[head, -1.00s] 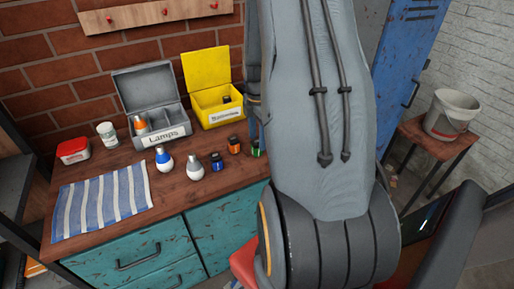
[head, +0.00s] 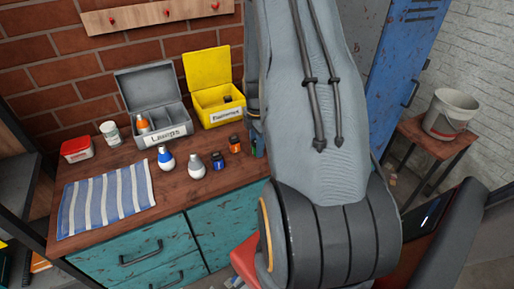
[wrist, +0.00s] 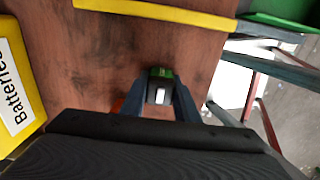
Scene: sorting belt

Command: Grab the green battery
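The green battery (wrist: 161,73) stands on the wooden bench between the two fingers of my gripper (wrist: 160,92) in the wrist view. It has a green top, a dark body and a pale patch. The fingers lie against both its sides with no clear gap, so my gripper looks shut on it. In the head view my gripper (head: 257,139) is low at the bench's right end, and its finger and my arm hide most of the battery. I see no clear lift off the bench.
An orange battery (head: 235,144) and a blue battery (head: 218,161) stand close to the left. Behind is the open yellow batteries box (head: 222,113). Further left are the grey lamps box (head: 170,136), two bulbs, a white jar (head: 111,133) and a striped cloth (head: 106,200).

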